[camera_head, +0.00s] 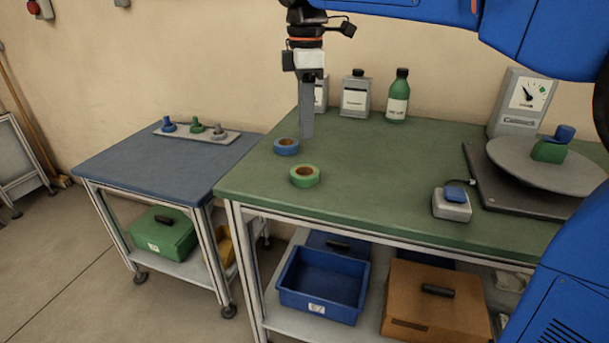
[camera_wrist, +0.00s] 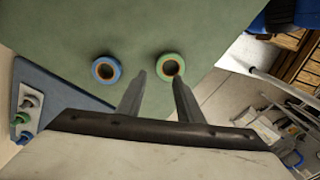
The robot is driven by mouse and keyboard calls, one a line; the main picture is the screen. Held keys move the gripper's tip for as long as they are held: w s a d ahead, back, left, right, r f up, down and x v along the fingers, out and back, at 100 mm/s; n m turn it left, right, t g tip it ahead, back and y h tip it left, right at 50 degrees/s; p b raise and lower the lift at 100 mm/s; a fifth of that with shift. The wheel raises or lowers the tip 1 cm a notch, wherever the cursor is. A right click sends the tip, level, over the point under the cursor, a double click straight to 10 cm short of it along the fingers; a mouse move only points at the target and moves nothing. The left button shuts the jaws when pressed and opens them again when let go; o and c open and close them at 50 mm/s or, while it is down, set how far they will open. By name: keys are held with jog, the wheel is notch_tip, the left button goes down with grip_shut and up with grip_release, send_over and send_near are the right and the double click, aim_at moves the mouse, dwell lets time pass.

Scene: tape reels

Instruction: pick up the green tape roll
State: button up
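The green tape roll (camera_head: 305,176) lies flat on the green-topped workbench (camera_head: 390,180), near its left front edge. In the wrist view the green roll (camera_wrist: 170,66) is beyond my fingertips, close to the right one. A blue tape roll (camera_head: 287,146) lies flat behind it; in the wrist view the blue roll (camera_wrist: 106,70) is to the left. My gripper (camera_head: 307,133) hangs pointing down above the bench, by the blue roll in the head view. In the wrist view my gripper (camera_wrist: 155,75) has its two fingers apart with nothing between them.
Bottles (camera_head: 397,96) and a canister (camera_head: 355,94) stand at the back of the bench. A weighing scale (camera_head: 540,165) and a grey box with a blue button (camera_head: 452,203) are to the right. A lower blue-topped cart (camera_head: 140,160) stands left, with a tray of pegs. Bench around the rolls is clear.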

send_over(303, 165)
jog(key=f, duration=0.4)
jog(key=shift+d+f, duration=0.15)
jog(key=shift+d, duration=0.15)
jog(key=shift+a+f, duration=0.15)
jog(key=shift+f, duration=1.25)
jog(key=shift+a+f, duration=0.15)
jog(key=shift+f, duration=1.2)
jog(key=shift+c, duration=0.6)
grip_shut()
